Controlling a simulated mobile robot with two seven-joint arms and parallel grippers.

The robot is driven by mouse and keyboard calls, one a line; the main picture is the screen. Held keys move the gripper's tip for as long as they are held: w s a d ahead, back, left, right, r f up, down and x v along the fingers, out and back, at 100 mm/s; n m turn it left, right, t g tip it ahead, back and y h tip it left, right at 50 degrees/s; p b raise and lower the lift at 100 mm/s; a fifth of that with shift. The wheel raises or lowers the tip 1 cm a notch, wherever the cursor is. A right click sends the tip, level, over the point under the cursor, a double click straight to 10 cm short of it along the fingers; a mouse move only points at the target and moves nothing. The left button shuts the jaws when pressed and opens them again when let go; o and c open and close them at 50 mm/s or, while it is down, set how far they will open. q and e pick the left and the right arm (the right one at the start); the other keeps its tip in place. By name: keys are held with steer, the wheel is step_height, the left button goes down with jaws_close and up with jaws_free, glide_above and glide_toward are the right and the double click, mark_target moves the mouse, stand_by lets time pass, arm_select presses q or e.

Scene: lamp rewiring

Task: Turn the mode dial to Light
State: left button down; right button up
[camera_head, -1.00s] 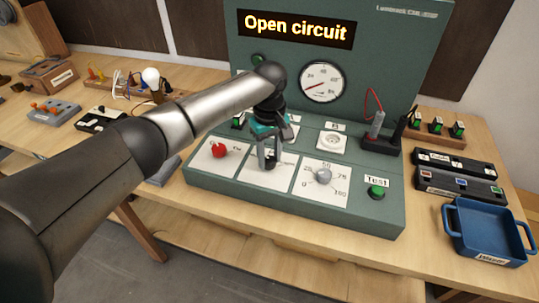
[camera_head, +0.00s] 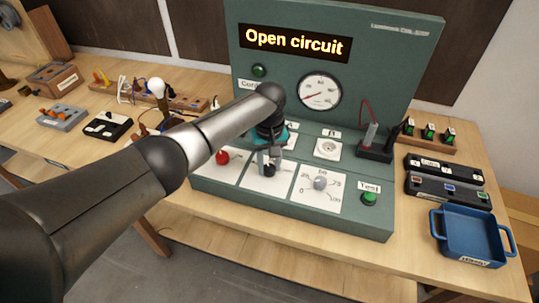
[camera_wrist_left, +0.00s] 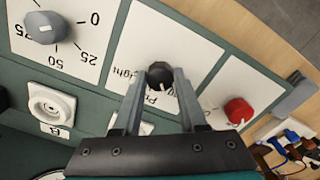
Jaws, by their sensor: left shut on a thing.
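The mode dial (camera_head: 269,171) is a small black knob on the middle white panel of the green test board (camera_head: 297,213). It also shows in the left wrist view (camera_wrist_left: 160,73), with the word "Light" printed to its left and other lettering partly hidden by the fingers. My left gripper (camera_head: 267,161) reaches down over the panel, its two fingers on either side of the black knob and shut on it. The fingers (camera_wrist_left: 164,80) cover part of the panel, and I cannot tell which mark the knob points to. My right gripper is not in view.
A red knob (camera_head: 223,157) sits left of the dial and a grey numbered knob (camera_head: 320,183) right of it. A green Test button (camera_head: 369,198) is further right. The display (camera_head: 295,42) reads "Open circuit". A blue tray (camera_head: 470,238) stands at the right.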

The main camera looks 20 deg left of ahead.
arm_select(q)
steer(key=shift+r+m+p, duration=0.15)
steer(key=shift+m+p, duration=0.4)
steer(key=shift+m, duration=0.15)
steer(key=shift+m+p, duration=0.3)
steer(key=shift+m, duration=0.6)
steer(key=m+p, duration=0.1)
steer(key=m, duration=0.4)
steer(key=shift+m, duration=0.3)
steer(key=m, duration=0.6)
steer(key=shift+a, duration=0.1)
steer(key=m, duration=0.5)
steer(key=shift+w+m, duration=0.1)
steer(key=shift+m, duration=0.3)
steer(key=shift+c, duration=2.3)
jaws_free()
